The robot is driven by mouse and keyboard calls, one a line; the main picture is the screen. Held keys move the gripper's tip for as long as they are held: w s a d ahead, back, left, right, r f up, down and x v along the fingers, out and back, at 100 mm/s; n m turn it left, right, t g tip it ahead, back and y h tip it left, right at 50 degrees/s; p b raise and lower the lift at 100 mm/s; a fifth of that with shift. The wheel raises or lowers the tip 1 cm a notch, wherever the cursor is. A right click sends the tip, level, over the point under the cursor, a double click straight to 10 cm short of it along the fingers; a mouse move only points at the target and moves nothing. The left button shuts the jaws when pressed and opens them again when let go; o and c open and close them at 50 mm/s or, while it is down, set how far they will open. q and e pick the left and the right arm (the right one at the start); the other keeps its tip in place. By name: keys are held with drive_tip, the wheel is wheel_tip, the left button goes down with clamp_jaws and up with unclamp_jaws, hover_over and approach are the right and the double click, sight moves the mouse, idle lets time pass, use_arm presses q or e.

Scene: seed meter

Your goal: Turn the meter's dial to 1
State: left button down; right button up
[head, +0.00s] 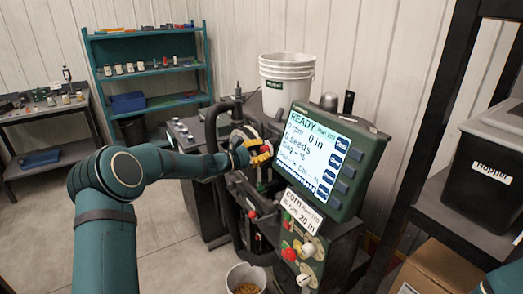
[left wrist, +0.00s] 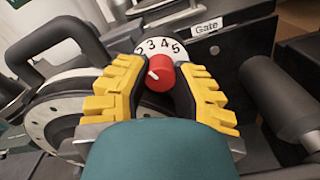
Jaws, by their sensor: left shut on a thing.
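The meter's dial is a red knob (left wrist: 158,73) in front of a white number plate (left wrist: 160,45) showing 2, 3, 4 and 5. A short white mark lies on the left part of the knob's face; I cannot tell which number it points to. My left gripper (left wrist: 160,70) has its yellow fingers shut on the red knob, one on each side. In the head view my left gripper (head: 258,155) is at the machine, left of the screen, and hides the knob. The rest of the number plate, including any 1, is hidden behind the fingers. My right gripper is not in view.
A green-framed screen (head: 324,158) reading READY stands just right of my left gripper. A "Gate" label (left wrist: 207,26) sits right of the dial. A curved black handle (left wrist: 60,38) and a dark cylinder (left wrist: 280,98) flank the fingers. A bucket (head: 246,276) stands below.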

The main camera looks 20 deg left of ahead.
use_arm(q)
drive_tip(key=c, duration=0.7)
unclamp_jaws()
drive_tip(key=shift+s+a, duration=0.1)
drive_tip(key=v, duration=1.1)
drive_tip(key=shift+s+a, duration=0.25)
drive_tip(key=shift+s, duration=0.05)
